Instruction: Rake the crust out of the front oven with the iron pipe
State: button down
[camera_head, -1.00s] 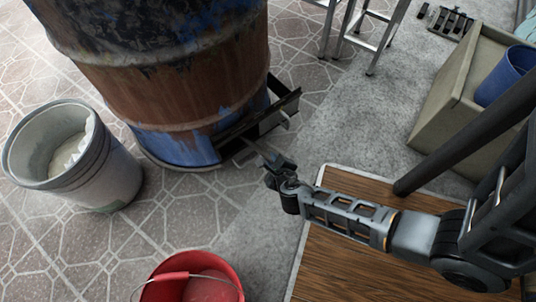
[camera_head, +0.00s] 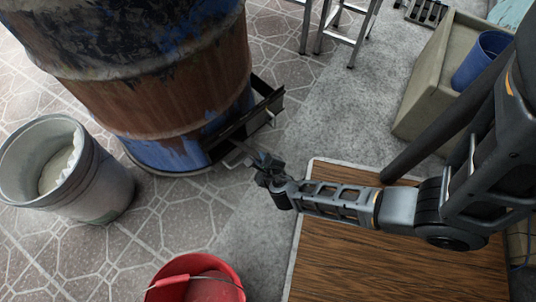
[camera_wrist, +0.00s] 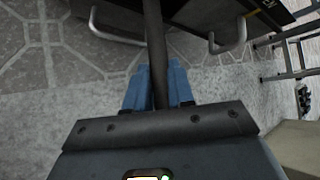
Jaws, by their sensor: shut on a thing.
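The barrel oven (camera_head: 150,90) is a rusty, blue-and-brown painted drum at the upper left of the head view. A dark metal ledge or door (camera_head: 245,125) juts from its lower right side. My gripper (camera_head: 262,163) is close in front of that part. In the wrist view my gripper's blue fingers (camera_wrist: 157,80) are shut on the dark iron pipe (camera_wrist: 155,35), which runs away from me past the top edge. Its far end is out of view. Two bent metal handles flank it, one on the left (camera_wrist: 115,36) and one on the right (camera_wrist: 230,42). No crust is discernible.
A red bucket (camera_head: 195,265) is at bottom center. A wooden board (camera_head: 350,255) lies under my arm. A beige box (camera_head: 425,100) holding a blue container (camera_head: 482,58) and metal stand legs (camera_head: 325,40) are right.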

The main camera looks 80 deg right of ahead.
aim_at(251, 150)
jog(key=w, duration=0.1)
jog(key=w+d, duration=0.2)
jog(key=w, duration=0.1)
jog(key=shift+d+p, duration=0.25)
jog(key=shift+p, duration=0.15)
jog(key=s+a+p, duration=0.1)
jog(key=s+a, duration=0.7)
jog(key=s, duration=0.4)
jog(key=s+a+p, duration=0.2)
jog(key=s+a, duration=0.6)
jog(key=s, duration=0.5)
jog(key=shift+s+a+r, duration=0.2)
jog(key=shift+r, duration=0.2)
